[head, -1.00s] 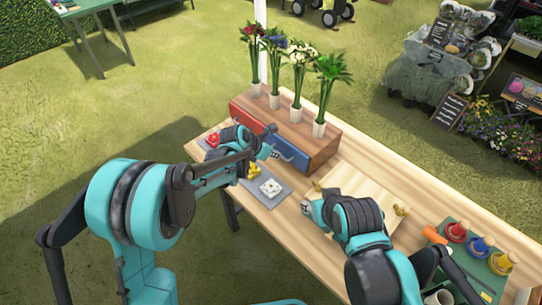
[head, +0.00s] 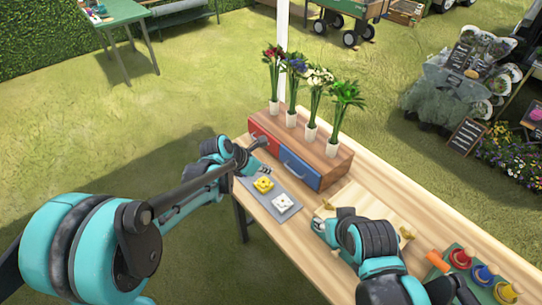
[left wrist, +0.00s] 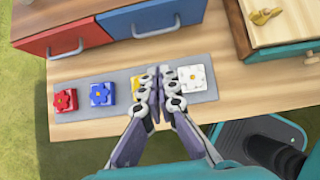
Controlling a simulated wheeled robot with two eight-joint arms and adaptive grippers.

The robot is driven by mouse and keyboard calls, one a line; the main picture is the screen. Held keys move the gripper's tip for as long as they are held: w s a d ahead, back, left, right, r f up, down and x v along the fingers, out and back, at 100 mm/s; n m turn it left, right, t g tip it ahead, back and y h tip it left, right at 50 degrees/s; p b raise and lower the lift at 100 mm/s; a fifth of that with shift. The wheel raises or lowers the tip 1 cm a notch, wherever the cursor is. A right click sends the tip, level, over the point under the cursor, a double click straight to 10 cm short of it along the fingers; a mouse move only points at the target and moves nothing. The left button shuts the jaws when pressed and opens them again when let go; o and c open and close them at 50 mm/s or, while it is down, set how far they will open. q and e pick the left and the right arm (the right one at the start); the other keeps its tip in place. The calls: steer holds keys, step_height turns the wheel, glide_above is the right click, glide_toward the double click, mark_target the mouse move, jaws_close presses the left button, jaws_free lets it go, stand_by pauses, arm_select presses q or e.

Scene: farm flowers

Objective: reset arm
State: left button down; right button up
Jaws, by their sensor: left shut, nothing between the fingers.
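My left gripper (head: 256,148) is over the table's left end, by the front of the red drawer. In the left wrist view its two fingers (left wrist: 160,80) are together and empty, hiding part of the yellow flower block (left wrist: 137,88). My right gripper (head: 322,228) is low over the table near the wooden board; its fingers are too small and hidden to read. A grey mat (left wrist: 120,83) holds a red block (left wrist: 65,100), a blue block (left wrist: 101,94), the yellow one and a white block (left wrist: 192,78).
A wooden cabinet (head: 325,157) with a red drawer (head: 263,145) and a blue drawer (head: 299,168) carries several vases of flowers. A wooden board (head: 376,209) lies mid-table. A green tray (head: 508,292) with colored stamps is at right.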

arm_select(q)
steer(key=shift+w, duration=0.1)
steer(key=s+a+r+m+t+y, duration=0.1)
steer(key=s+a+r+m+y, duration=0.1)
steer(key=s+a+m, duration=0.8)
steer(key=s+a+r+m+t+y, duration=0.1)
steer(key=s+a+r+m+y, duration=0.2)
steer(key=s+a+m, duration=0.7)
steer(key=s+m+y, duration=0.1)
steer(key=s+m, duration=0.2)
steer(key=m, duration=0.2)
steer(key=shift+s+a+r+t, duration=0.2)
steer(key=shift+a+t, duration=0.1)
steer(key=shift+a, duration=0.05)
